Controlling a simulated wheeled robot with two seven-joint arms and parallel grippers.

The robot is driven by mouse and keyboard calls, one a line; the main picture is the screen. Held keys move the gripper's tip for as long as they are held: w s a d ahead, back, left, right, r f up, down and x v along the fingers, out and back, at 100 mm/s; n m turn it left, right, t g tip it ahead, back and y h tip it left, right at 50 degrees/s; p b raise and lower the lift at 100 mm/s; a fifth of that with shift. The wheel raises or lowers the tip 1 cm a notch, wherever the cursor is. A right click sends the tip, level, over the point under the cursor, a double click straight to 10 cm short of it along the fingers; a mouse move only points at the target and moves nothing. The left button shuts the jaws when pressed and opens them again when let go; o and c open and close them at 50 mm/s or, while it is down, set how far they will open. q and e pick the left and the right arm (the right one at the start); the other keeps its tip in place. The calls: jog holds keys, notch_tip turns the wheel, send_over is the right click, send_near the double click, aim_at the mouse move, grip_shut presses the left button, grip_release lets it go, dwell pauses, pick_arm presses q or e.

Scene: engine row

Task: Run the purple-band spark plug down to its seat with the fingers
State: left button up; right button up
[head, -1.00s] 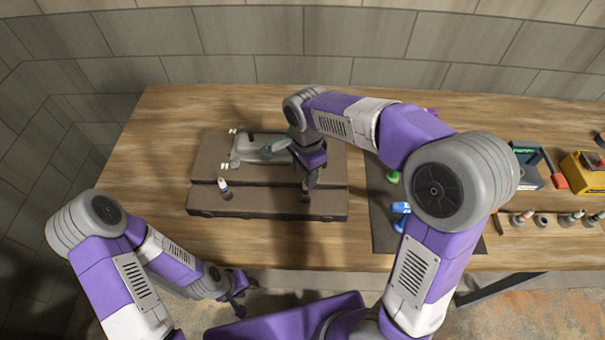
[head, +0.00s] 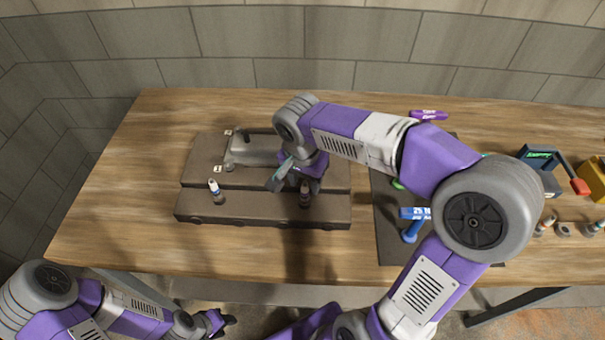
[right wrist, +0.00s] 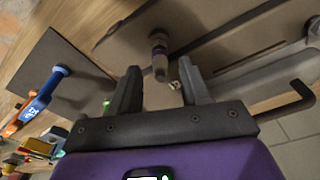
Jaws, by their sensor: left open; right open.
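The purple-band spark plug (right wrist: 159,62) stands in the brown engine block (right wrist: 232,48) in the right wrist view, its purple band showing. It also shows in the head view (head: 305,196), partly under my right gripper (head: 296,184). In the right wrist view my right gripper (right wrist: 162,84) is open, and the plug shows in the gap between its fingers, beyond the tips. I see no contact. How deep the plug sits is hidden. My left gripper (head: 217,321) is open and empty, low in front of the table.
A blue-band plug (head: 214,189) stands at the block's left. A dark mat (head: 392,250) with a blue-handled tool (head: 411,230) lies right of the block. A yellow box (head: 594,178) and small items stand at far right. Table left of the block is clear.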

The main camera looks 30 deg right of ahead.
aim_at(305, 193)
jog(key=shift+w+d+f, duration=0.1)
jog(key=shift+f, duration=1.4)
jog(key=shift+c, duration=0.3)
grip_shut()
jog(key=m+b, duration=0.2)
jog(key=shift+f+m, duration=0.15)
jog(key=shift+m, duration=0.15)
jog(key=m, duration=0.2)
jog(key=shift+m+g+b, duration=0.3)
jog(key=shift+b, duration=0.05)
jog(key=m, duration=0.4)
jog(key=shift+b, duration=0.35)
jog(key=m+g, duration=0.1)
jog(key=m, duration=0.7)
